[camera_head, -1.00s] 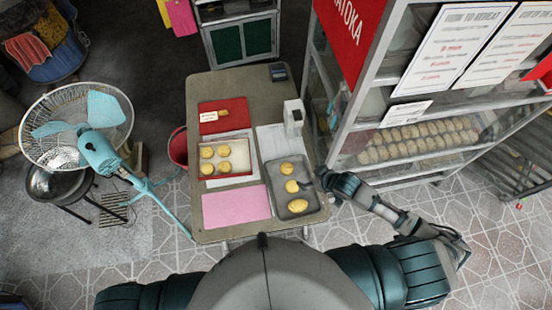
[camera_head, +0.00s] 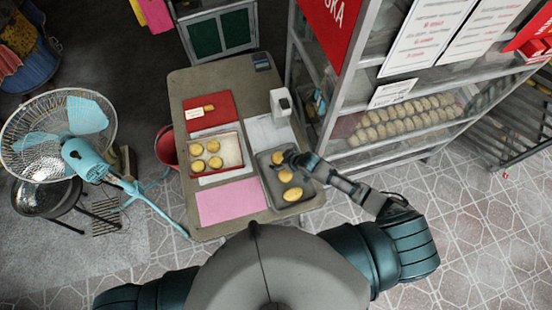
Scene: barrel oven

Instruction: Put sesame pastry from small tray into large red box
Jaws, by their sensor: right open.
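The small grey tray (camera_head: 308,193) lies at the right front of the table and holds three pastries in a column: a far one (camera_head: 277,157), a middle one (camera_head: 285,175) and a near one (camera_head: 291,195). Sesame on them is too small to make out. My right gripper (camera_head: 290,160) is open over the far part of the tray, beside the far pastry and close to the middle one. I cannot tell whether it touches either. The large red-rimmed box (camera_head: 241,153) stands left of the tray, with several round pastries in its left half and free room at its right. My left gripper is out of view.
A pink sheet (camera_head: 230,202) lies in front of the box. A red board (camera_head: 208,105) with a label lies behind it. A white device (camera_head: 280,104) stands behind the tray. A glass-fronted shelf (camera_head: 400,130) rises close to the table's right side. A fan (camera_head: 85,150) stands left.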

